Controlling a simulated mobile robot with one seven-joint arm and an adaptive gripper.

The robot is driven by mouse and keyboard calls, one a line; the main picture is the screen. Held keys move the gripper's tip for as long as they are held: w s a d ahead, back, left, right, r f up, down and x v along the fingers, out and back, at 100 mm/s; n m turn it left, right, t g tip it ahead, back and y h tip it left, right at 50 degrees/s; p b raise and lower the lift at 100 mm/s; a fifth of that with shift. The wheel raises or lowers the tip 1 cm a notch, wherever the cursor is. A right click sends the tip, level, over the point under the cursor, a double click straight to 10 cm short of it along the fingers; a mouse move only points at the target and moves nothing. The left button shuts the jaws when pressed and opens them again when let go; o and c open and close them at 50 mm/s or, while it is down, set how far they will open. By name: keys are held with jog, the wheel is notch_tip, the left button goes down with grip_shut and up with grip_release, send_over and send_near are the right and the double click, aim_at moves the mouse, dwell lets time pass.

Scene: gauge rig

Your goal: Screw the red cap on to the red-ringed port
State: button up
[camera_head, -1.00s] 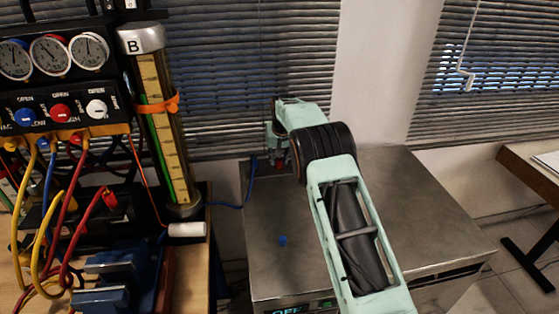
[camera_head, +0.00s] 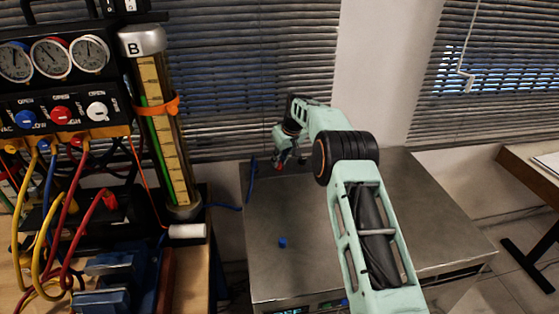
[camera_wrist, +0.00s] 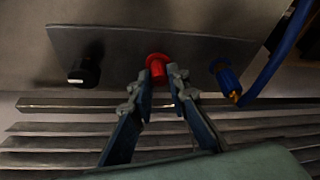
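The red cap (camera_wrist: 157,66) shows in the wrist view between the fingertips of my gripper (camera_wrist: 160,76), in front of a grey panel (camera_wrist: 110,44). The fingers sit close on both sides of it and look shut on it. The red-ringed port does not show apart from this red piece; whether cap and port touch cannot be told. In the head view my gripper (camera_head: 283,160) is small at the back left of the metal cabinet (camera_head: 265,275), with a spot of red at its tip.
The panel also carries a black knob (camera_wrist: 84,71) at left and a blue fitting (camera_wrist: 228,80) with a blue hose (camera_wrist: 280,45) at right. A small blue piece (camera_head: 283,242) lies on the cabinet top. A gauge manifold (camera_head: 60,80) and a tall cylinder (camera_head: 165,125) stand at left.

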jog(key=shift+a+m+h, duration=0.2)
jog(key=shift+m+h, duration=0.1)
jog(key=shift+m, duration=0.3)
grip_shut()
jog(key=m+h, duration=0.1)
jog(key=m, duration=0.2)
jog(key=shift+t, duration=0.3)
jog(key=shift+m, duration=0.5)
jog(key=shift+h, duration=0.3)
jog(key=m+h+p, duration=0.1)
jog(key=m, duration=0.2)
jog(key=shift+m, duration=0.4)
jog(key=shift+d+m+h, duration=0.2)
jog(key=shift+m+h, duration=0.3)
jog(key=shift+m, duration=0.2)
jog(key=o, duration=0.6)
grip_release()
